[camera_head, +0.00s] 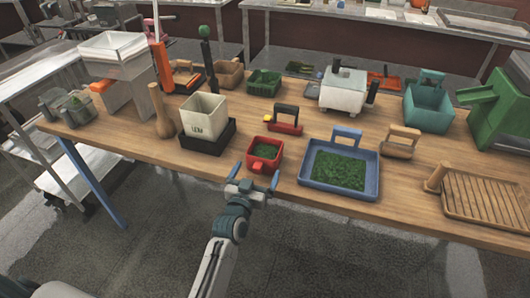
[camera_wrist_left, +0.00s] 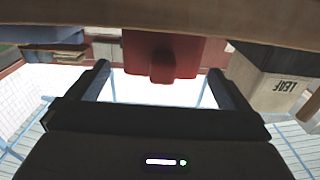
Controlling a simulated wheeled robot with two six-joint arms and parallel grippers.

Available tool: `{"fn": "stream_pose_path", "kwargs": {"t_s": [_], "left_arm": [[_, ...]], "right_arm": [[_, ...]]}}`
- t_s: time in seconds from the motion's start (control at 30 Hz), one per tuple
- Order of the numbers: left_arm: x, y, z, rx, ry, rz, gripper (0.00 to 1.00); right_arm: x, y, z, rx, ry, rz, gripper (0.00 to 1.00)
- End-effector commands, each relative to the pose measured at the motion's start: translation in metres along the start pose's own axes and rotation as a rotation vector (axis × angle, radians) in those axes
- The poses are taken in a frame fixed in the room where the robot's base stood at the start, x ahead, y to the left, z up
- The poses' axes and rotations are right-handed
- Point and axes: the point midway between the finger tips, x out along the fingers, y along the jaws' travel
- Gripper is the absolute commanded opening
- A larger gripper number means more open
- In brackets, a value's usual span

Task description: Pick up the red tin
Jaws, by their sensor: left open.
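The red tin (camera_head: 264,165) is a small open square box with green leafy contents and a small front knob or handle. It sits near the front edge of the wooden table (camera_head: 215,175), in the middle. My left gripper (camera_head: 255,180) is open and empty at the near side of the tin, with its fingers pointing towards it. In the left wrist view, the tin (camera_wrist_left: 185,55) appears upside down, ahead of the spread fingers (camera_wrist_left: 160,88), with its knob between their lines. I see no contact. My right gripper is not in view.
A cream box marked LEAF (camera_head: 204,118) stands on a dark base left of the tin. A blue tray (camera_head: 338,190) of green leaves lies close on the right. A red and black handled tool (camera_head: 286,120) lies behind.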

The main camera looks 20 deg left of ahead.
Motion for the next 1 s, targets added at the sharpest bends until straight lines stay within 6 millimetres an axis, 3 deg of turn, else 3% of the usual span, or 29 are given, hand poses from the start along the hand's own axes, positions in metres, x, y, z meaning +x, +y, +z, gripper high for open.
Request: {"fn": "stream_pose_path", "kwargs": {"t_s": [0.5, 0.83, 1.0], "left_arm": [[0.055, -0.002, -0.001, 0.001, -0.003, -0.001, 1.00], [0.061, -0.003, 0.002, 0.000, -0.002, -0.002, 1.00], [0.060, -0.003, 0.002, 0.000, -0.002, -0.002, 0.67]], "right_arm": [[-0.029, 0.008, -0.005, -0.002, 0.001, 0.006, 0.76], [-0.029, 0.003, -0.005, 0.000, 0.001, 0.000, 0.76], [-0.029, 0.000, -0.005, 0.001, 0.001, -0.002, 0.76]]}}
